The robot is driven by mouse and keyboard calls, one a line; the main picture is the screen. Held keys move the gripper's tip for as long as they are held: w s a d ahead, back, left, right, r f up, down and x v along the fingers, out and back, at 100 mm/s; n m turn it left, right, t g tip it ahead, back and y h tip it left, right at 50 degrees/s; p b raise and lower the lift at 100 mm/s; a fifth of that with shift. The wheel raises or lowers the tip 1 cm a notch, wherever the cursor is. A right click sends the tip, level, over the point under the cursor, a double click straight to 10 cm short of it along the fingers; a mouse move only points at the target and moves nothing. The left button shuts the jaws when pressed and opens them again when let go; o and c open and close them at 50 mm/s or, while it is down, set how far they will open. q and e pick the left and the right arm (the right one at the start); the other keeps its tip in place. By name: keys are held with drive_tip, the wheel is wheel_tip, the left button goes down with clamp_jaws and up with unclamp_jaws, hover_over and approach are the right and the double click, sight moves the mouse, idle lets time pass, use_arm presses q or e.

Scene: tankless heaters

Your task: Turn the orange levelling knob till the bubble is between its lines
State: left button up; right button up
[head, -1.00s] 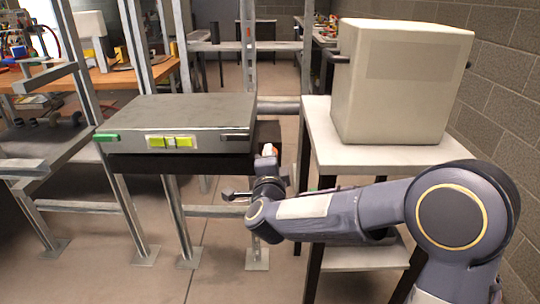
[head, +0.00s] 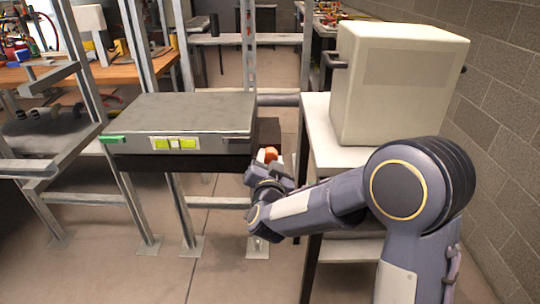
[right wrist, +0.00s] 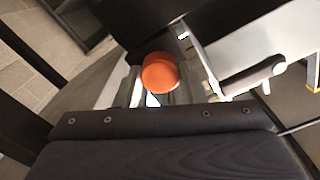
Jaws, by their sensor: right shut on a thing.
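The orange knob (head: 270,155) sits at the right front end of the dark stand under a grey flat-topped unit (head: 185,115). It shows as a round orange cap in the right wrist view (right wrist: 160,72). My right gripper (head: 274,168) is shut on the knob from the front, its fingers at the knob's sides in the right wrist view (right wrist: 157,96). The yellow-green level vial (head: 174,143) is on the unit's front face. Dark marks show on it, but it is too small to tell where the bubble lies. My left gripper is out of view.
A green part (head: 112,140) is at the unit's left front corner. Metal frame posts stand behind and left. Floor in front is open.

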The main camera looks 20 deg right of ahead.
drive_tip(key=shift+n+p, duration=0.5)
drive_tip(key=shift+n, duration=0.7)
drive_tip(key=shift+f, duration=0.1)
drive_tip(key=o, duration=1)
drive_tip(key=v, duration=0.7)
drive_tip(key=shift+s+a+p, duration=0.1)
drive_tip(key=shift+s+p, duration=0.2)
drive_tip(key=shift+s, duration=0.1)
